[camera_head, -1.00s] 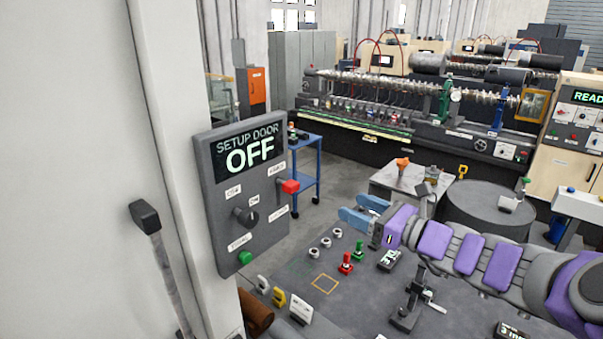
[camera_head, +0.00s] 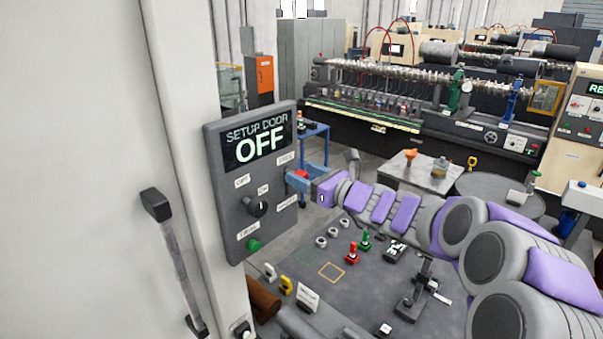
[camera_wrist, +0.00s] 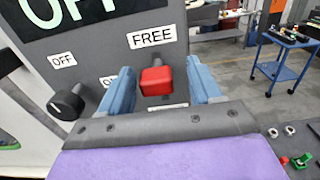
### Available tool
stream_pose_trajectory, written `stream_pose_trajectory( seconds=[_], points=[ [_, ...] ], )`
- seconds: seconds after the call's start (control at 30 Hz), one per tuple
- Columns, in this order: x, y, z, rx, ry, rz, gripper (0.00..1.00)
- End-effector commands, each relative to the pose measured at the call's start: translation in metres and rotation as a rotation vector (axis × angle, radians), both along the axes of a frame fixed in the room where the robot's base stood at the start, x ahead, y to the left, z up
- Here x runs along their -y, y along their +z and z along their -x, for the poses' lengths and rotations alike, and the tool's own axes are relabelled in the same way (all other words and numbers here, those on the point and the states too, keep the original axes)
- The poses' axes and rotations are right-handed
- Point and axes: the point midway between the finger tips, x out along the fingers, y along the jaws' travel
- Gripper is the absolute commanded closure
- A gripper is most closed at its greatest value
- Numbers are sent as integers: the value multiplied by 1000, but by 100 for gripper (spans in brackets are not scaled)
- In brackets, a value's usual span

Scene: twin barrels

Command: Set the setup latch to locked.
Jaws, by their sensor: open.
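The setup door panel (camera_head: 228,205) is a grey box on a white post, and its screen (camera_head: 257,140) reads "SETUP DOOR OFF". The setup latch is a red-tipped lever (camera_wrist: 156,80) on the panel's right side, just below the "FREE" label (camera_wrist: 152,36) in the wrist view. My gripper (camera_wrist: 160,88) is open, with one blue finger on each side of the red tip. I cannot tell whether either finger touches it. In the head view my gripper (camera_head: 298,180) is at the panel's right edge and partly hides the red tip. The lower latch label is mostly hidden in the wrist view.
The panel also has a black knob (camera_head: 254,206) and a green button (camera_head: 253,245). A dark table (camera_head: 375,290) with small red and green parts lies below my arm. A blue cart (camera_wrist: 285,62) stands behind. A white door with a black handle (camera_head: 156,204) is at left.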

Motion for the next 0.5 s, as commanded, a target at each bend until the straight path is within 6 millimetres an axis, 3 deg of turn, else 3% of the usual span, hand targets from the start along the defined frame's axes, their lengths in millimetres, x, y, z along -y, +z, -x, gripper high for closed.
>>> stream_pose_trajectory(
  seconds=[0.13, 0.47, 0.5],
  points=[
    [-10, -1, -6, -2, 3, 1, 36],
    [-11, -1, -8, -2, 1, -1, 36],
    [-10, -1, -8, -2, 1, -1, 40]
  ],
)
